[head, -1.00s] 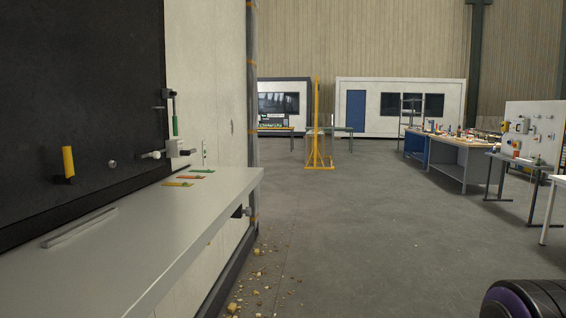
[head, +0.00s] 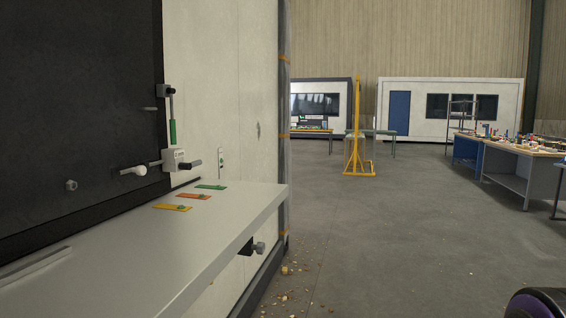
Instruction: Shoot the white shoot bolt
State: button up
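The white shoot bolt is on the right edge of the black panel, just above the grey shelf. The rod leads right to a pale block (head: 174,160) near the panel edge. A dark stub (head: 193,164) sticks out on the block's right side. I cannot tell how far the rod reaches into the block. My gripper is not in view.
A green-handled vertical bolt (head: 172,131) hangs above the block. Yellow, orange and green tags (head: 194,196) lie on the grey shelf (head: 225,222). A dark fitting (head: 247,246) juts out below the shelf. Debris (head: 290,270) lies by the wall; the floor (head: 400,235) to the right is open.

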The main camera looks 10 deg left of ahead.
aim_at(140, 171)
jog(key=i+l+u, duration=0.15)
jog(key=i+u, duration=0.2)
jog(key=i+l+u, duration=0.35)
jog(key=i, duration=0.15)
jog(key=j, duration=0.1)
